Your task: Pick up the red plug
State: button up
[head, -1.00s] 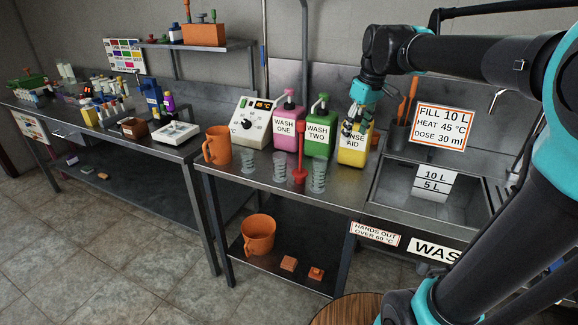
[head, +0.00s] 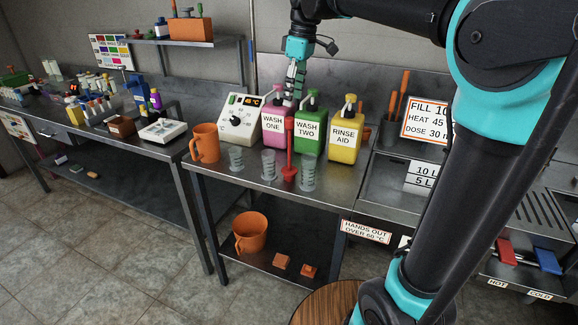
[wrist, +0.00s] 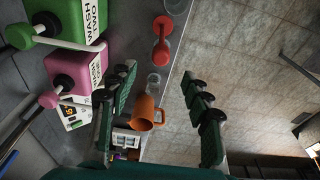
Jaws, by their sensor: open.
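The red plug (head: 289,152) stands upright on the steel table, a tall thin stem with a wide foot, in front of the pink and green wash bottles. In the wrist view the red plug (wrist: 162,45) lies ahead of the fingertips, near the table edge. My gripper (head: 292,88) hangs fingers down near the top of the pink bottle, above and behind the plug. In the wrist view my gripper (wrist: 158,76) has its two fingers well apart, with nothing held between them.
Clear measuring cups (head: 268,165) stand close on both sides of the plug. The pink WASH ONE (head: 275,128), green WASH TWO (head: 309,135) and yellow RINSE AID (head: 344,138) bottles stand behind. An orange jug (head: 205,143) is to the left.

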aim_at(290, 118)
jog(key=f, duration=0.6)
jog(key=a+f, duration=0.1)
jog(key=f, duration=0.1)
jog(key=shift+w+f, duration=0.15)
jog(key=shift+f, duration=0.25)
grip_shut()
